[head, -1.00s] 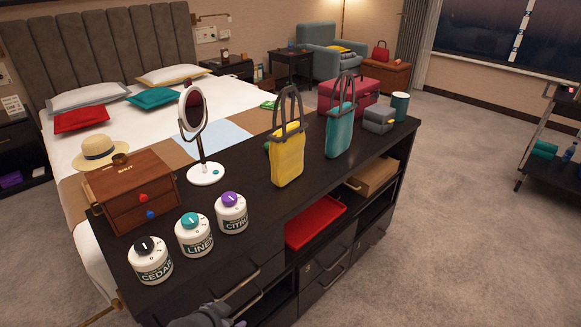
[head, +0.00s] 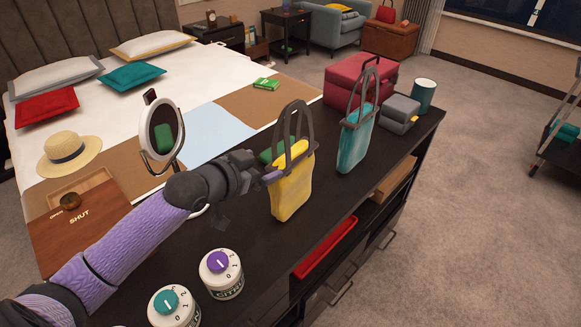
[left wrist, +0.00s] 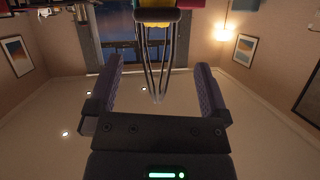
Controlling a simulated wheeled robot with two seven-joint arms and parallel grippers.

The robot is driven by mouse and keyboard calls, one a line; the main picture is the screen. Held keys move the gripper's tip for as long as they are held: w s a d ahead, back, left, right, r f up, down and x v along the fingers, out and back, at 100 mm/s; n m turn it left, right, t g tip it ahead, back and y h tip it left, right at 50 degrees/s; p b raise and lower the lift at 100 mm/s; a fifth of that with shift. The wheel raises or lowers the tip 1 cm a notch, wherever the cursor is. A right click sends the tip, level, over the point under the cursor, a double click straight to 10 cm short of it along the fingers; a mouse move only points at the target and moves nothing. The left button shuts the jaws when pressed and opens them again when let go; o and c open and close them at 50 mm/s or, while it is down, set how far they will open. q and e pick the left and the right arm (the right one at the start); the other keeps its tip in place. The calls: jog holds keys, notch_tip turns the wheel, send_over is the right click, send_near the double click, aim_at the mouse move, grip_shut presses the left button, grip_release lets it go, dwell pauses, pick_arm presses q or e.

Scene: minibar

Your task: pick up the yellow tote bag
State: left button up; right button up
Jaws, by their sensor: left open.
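The yellow tote bag (head: 292,192) stands upright on the dark cabinet top, its two dark grey handles raised in an arch. My left gripper (head: 272,177) is at the bag's left side, level with the base of the handles. In the left wrist view, my left gripper (left wrist: 157,75) has its two purple fingers wide apart. The handles show between them, with a strip of the yellow tote bag (left wrist: 155,33) beyond. I cannot tell whether a finger touches the bag. My right gripper is not in view.
A teal tote bag (head: 354,142) stands to the right of the yellow one. A round mirror (head: 160,132) stands behind my left arm. A wooden box (head: 85,225) and canisters (head: 221,272) are at the near left. A grey case (head: 398,113) is farther right.

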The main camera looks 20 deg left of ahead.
aim_at(281, 159)
pick_arm(q)
jog(key=b+x, duration=0.1)
jog(key=x, duration=0.2)
jog(key=b+x, duration=0.1)
jog(key=x, duration=0.1)
jog(key=b+x, duration=0.1)
jog(key=x, duration=0.2)
jog(key=shift+w+d+f+b, duration=0.2)
jog(key=shift+d+f+b, duration=0.05)
jog(key=shift+d+b, duration=0.15)
jog(key=shift+w, duration=0.15)
jog(key=shift+r, duration=0.1)
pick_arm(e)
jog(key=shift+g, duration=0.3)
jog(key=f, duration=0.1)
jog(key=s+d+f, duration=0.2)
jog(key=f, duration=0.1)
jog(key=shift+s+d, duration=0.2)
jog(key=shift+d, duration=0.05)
pick_arm(q)
grip_shut()
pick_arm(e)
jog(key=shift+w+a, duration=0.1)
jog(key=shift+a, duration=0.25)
